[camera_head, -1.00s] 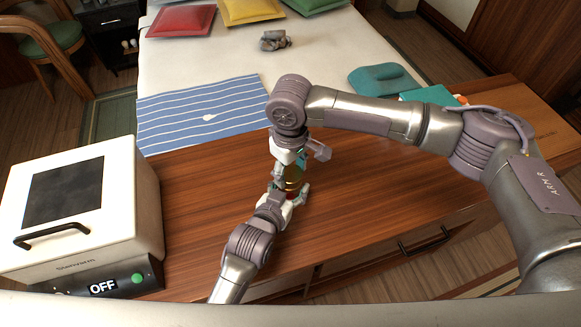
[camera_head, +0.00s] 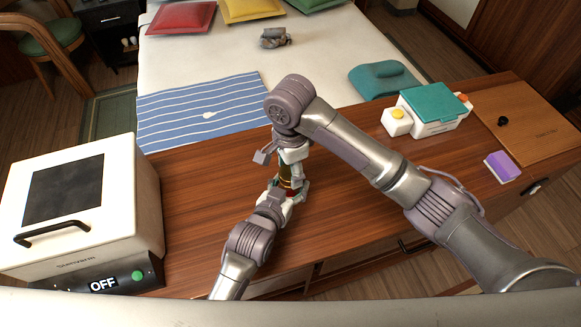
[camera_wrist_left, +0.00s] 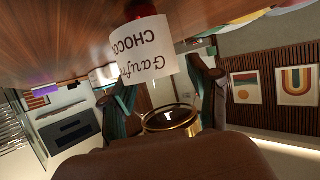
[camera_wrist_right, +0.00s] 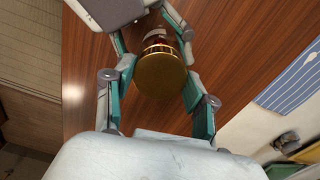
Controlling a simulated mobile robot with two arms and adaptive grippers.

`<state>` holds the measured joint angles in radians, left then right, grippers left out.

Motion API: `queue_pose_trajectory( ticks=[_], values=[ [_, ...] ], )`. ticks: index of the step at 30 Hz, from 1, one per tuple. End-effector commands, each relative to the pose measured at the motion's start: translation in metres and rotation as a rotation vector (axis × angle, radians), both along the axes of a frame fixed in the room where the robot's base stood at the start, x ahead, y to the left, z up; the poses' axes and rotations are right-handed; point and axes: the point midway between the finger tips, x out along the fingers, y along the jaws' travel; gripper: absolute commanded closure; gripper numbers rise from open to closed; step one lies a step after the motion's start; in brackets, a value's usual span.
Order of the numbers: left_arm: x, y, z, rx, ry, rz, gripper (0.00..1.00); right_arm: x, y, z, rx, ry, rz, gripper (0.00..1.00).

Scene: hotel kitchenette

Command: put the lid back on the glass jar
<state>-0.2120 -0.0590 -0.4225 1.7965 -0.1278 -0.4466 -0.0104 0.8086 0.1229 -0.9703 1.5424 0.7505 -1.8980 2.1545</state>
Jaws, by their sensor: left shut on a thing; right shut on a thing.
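The glass jar (camera_head: 288,187) stands low over the wooden counter, mostly hidden between my grippers. Its white lettered label (camera_wrist_left: 142,50) shows upside down in the left wrist view. My left gripper (camera_head: 287,192) is shut on the jar from the near side. My right gripper (camera_head: 287,166) comes from above and is shut on the gold lid (camera_wrist_right: 161,70). In the right wrist view the lid lies between the fingers, in line with the jar (camera_wrist_right: 157,38) and covering most of it. A gold ring (camera_wrist_left: 170,121) shows in the left wrist view. I cannot tell whether lid and jar touch.
A white oven-like appliance (camera_head: 80,200) stands at the left. A teal-topped white box (camera_head: 432,105), a purple-topped block (camera_head: 502,167) and a wooden board (camera_head: 530,120) are at the right. A striped mat (camera_head: 205,110) lies behind. The counter (camera_head: 360,215) right of the jar is clear.

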Motion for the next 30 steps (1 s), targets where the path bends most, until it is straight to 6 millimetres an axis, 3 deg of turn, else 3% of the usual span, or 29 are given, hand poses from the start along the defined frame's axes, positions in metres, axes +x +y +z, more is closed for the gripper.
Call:
queue_pose_trajectory(
  ticks=[3, 9, 20, 21, 24, 30],
  values=[
    [-0.0002, 0.0002, -0.0004, 0.000, 0.001, 0.000, 1.00, -0.0025, 0.0032, -0.0008, 0.007, 0.008, -0.374, 0.61],
    [-0.0001, 0.0002, -0.0005, 0.001, 0.001, 0.000, 1.00, -0.0001, 0.0007, 0.0000, 0.000, 0.002, -0.725, 0.61],
    [-0.0002, 0.0002, -0.0006, 0.002, 0.001, 0.000, 1.00, 0.0007, 0.0002, 0.0004, 0.000, -0.001, -0.772, 0.61],
    [-0.0002, 0.0002, -0.0006, 0.002, 0.001, 0.000, 1.00, 0.0007, 0.0002, 0.0004, 0.001, -0.001, -0.772, 0.37],
    [-0.0002, 0.0002, -0.0006, 0.002, 0.001, 0.000, 1.00, 0.0006, 0.0003, 0.0003, 0.001, -0.001, -0.771, 0.21],
    [-0.0002, 0.0002, -0.0006, 0.001, 0.002, 0.000, 1.00, 0.0006, 0.0002, 0.0000, 0.000, -0.001, -0.770, 0.19]
  ],
)
